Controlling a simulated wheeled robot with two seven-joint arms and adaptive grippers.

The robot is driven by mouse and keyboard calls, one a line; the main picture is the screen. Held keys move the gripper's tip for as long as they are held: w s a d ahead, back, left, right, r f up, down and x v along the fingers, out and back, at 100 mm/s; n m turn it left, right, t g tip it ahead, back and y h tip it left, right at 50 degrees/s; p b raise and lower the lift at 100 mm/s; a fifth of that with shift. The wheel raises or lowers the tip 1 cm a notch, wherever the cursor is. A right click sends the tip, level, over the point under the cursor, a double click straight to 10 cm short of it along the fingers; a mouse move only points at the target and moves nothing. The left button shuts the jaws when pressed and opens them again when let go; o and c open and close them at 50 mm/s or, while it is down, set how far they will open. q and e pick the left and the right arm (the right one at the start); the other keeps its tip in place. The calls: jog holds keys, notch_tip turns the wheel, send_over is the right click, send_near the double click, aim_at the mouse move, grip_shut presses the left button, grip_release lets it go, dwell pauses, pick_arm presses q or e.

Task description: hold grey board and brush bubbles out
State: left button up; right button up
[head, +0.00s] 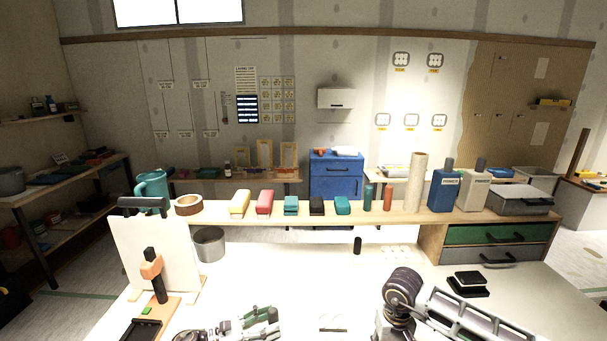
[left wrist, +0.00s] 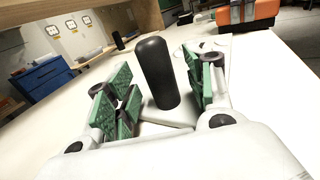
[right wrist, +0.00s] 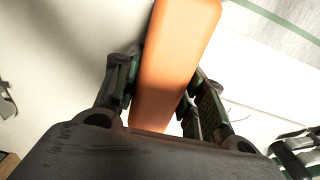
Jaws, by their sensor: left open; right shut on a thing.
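My left gripper (head: 262,320) is low in the head view, with its green-padded fingers apart. In the left wrist view its open fingers (left wrist: 160,90) stand on either side of an upright black handle (left wrist: 157,75), which rises from a pale flat plate (left wrist: 168,116), seemingly the grey board. I see a gap between the handle and the pads. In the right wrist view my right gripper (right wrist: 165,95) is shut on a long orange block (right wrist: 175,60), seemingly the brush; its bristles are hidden. An orange thing (left wrist: 262,14) also shows at the top of the left wrist view.
A shelf (head: 330,211) across the back of the white table (head: 300,270) carries several coloured blocks, bottles and a roll. A white upright panel (head: 150,240) stands left. A small black cylinder (head: 357,245) and a black block (head: 468,283) stand on the table. The middle is mostly clear.

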pick_arm(q)
jog(key=shift+w+d, duration=0.1)
jog(key=shift+d, duration=0.1)
pick_arm(e)
jog(key=shift+f, duration=0.1)
pick_arm(q)
jog(key=shift+w+d+b, duration=0.15)
jog(key=shift+d+b, duration=0.15)
jog(key=shift+b, duration=0.05)
pick_arm(e)
jog(key=shift+f, duration=0.2)
pick_arm(q)
jog(key=shift+d, duration=0.25)
pick_arm(e)
jog(key=shift+f, duration=0.15)
jog(key=shift+s+f, duration=0.15)
jog(key=shift+c, duration=0.9)
pick_arm(q)
grip_shut()
pick_arm(e)
jog(key=shift+f, duration=0.1)
